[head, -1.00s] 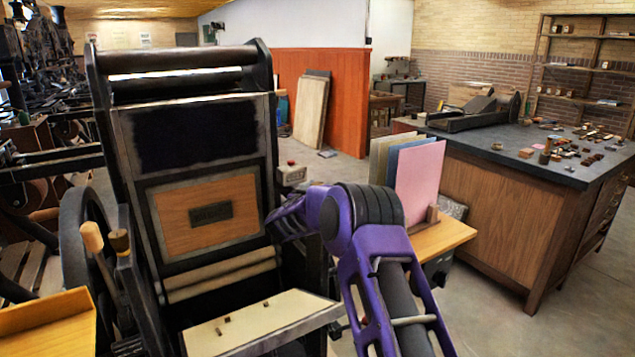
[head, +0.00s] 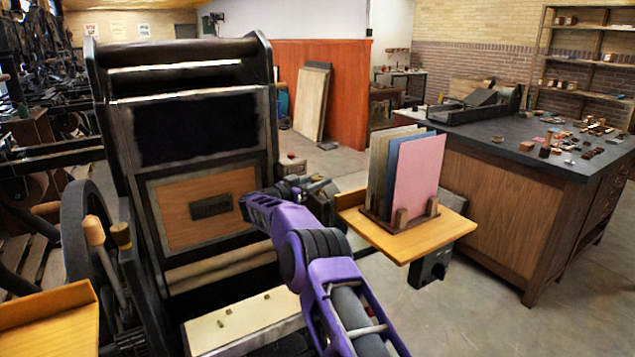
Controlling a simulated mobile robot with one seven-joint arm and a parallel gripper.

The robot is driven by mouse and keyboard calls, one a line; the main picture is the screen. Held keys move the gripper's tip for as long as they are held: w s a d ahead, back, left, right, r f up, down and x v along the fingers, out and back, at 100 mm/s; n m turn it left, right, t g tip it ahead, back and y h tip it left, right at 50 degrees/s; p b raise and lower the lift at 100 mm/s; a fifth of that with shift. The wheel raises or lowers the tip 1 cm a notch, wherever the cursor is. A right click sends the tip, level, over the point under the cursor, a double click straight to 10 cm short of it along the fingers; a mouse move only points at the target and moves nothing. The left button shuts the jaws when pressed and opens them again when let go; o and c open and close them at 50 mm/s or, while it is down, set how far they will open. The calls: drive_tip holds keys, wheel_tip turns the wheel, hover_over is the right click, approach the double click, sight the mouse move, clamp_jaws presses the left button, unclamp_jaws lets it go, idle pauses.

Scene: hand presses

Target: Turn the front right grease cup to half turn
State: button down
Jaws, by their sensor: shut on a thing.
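The black hand press (head: 125,150) stands at the left, with its dark upper plate and a wooden panel facing me. My purple arm reaches in from the bottom right. My gripper (head: 308,186) is beside the right side of the press, at about the height of the wooden panel. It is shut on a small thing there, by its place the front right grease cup. The cup is too small and too covered to make out, and its turn cannot be read. A brass cup-like part (head: 120,236) shows at the left of the press, apart from my gripper.
A wooden shelf (head: 440,240) with upright coloured boards (head: 415,180) is close to the right of my arm. A pale feed board (head: 245,318) lies below. A wood-handled lever (head: 95,232) and flywheel are at left. A dark-topped cabinet (head: 500,205) stands at right.

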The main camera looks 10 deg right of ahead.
drive_tip(key=shift+d+m+g+h, duration=0.1)
drive_tip(key=shift+m+g+h, duration=0.3)
drive_tip(key=shift+m+g, duration=0.15)
idle(0.5)
drive_tip(key=shift+c, duration=1.6)
unclamp_jaws()
drive_tip(key=v, duration=1.7)
drive_tip(key=shift+a, duration=0.25)
drive_tip(key=shift+s, duration=0.1)
